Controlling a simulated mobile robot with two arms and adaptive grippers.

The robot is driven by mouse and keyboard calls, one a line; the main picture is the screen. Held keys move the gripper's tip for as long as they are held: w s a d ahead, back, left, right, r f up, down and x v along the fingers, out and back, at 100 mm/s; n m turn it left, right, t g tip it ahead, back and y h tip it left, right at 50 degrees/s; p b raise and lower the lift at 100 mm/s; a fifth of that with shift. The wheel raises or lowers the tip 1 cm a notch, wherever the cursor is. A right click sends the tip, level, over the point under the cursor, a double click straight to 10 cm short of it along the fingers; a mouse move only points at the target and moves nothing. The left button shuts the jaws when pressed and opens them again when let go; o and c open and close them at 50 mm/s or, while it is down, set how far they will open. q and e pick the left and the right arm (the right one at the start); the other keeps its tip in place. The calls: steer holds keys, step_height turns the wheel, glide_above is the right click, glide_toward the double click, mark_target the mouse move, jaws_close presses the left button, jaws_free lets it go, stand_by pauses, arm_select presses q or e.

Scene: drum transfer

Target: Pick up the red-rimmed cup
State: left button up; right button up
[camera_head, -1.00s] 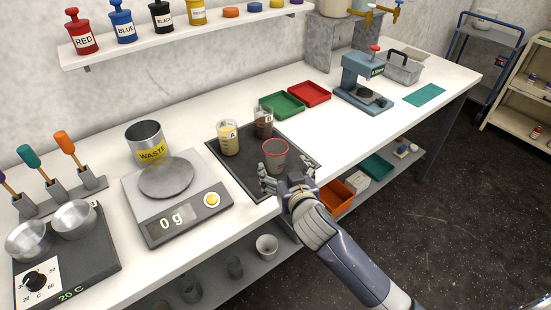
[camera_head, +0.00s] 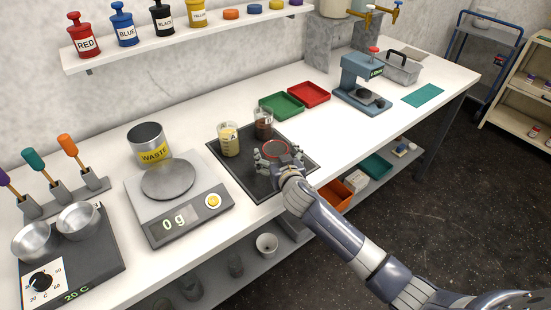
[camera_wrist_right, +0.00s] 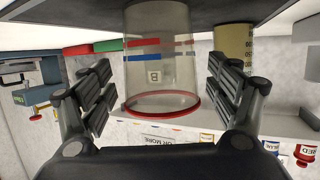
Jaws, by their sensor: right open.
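The red-rimmed cup (camera_head: 276,149) is a clear beaker standing on the dark tray (camera_head: 245,181) at its right part. My right gripper (camera_head: 279,157) is open, with one finger on each side of the cup. In the wrist view gaps show between the cup wall and both fingers (camera_wrist_right: 160,85). My left gripper is not in view.
A beaker of yellow liquid (camera_head: 229,140) and a beaker of dark liquid (camera_head: 264,122) stand on the tray behind the cup. A scale (camera_head: 180,205) reading 0 g is to the left. Green (camera_head: 282,106) and red (camera_head: 309,95) trays lie behind.

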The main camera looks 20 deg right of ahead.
steer(key=shift+w+f, duration=0.1)
steer(key=shift+w, duration=0.25)
steer(key=c, duration=0.9)
